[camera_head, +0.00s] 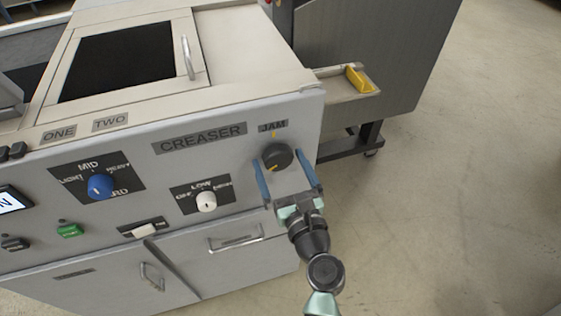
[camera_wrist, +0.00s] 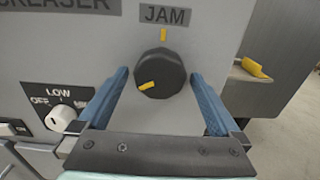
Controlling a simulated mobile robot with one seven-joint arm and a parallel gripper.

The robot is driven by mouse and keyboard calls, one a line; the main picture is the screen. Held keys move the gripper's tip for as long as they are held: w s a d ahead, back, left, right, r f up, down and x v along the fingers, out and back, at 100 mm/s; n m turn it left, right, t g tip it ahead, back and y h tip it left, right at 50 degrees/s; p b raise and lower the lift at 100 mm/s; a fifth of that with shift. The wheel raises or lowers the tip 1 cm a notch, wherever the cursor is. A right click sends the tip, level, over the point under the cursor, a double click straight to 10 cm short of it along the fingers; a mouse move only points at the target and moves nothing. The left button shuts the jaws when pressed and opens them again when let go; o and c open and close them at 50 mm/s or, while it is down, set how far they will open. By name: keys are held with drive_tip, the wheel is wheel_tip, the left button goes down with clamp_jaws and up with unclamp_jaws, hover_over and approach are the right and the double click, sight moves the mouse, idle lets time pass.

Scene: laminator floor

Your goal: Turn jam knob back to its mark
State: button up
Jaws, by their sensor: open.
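The jam knob (camera_head: 277,157) is a round black knob on the machine's front panel, under the JAM label (camera_head: 272,126). In the wrist view the knob (camera_wrist: 164,76) has a yellow pointer line aimed to the lower left. A yellow mark (camera_wrist: 163,34) sits on the panel straight above the knob, so pointer and mark do not line up. My gripper (camera_head: 286,180) is open in front of the panel, with one blue finger on each side of the knob. In the wrist view my gripper's fingers (camera_wrist: 161,95) show clear gaps to the knob.
A white LOW knob (camera_head: 206,201) and a blue MID knob (camera_head: 100,186) are on the same panel to the left. A green button (camera_head: 70,230) sits lower left. A door handle (camera_head: 236,238) is below. A tray with a yellow piece (camera_head: 358,79) juts out at right. Floor at right is clear.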

drive_tip(key=shift+w, duration=0.1)
drive_tip(key=c, duration=1.3)
drive_tip(key=shift+o, duration=0.2)
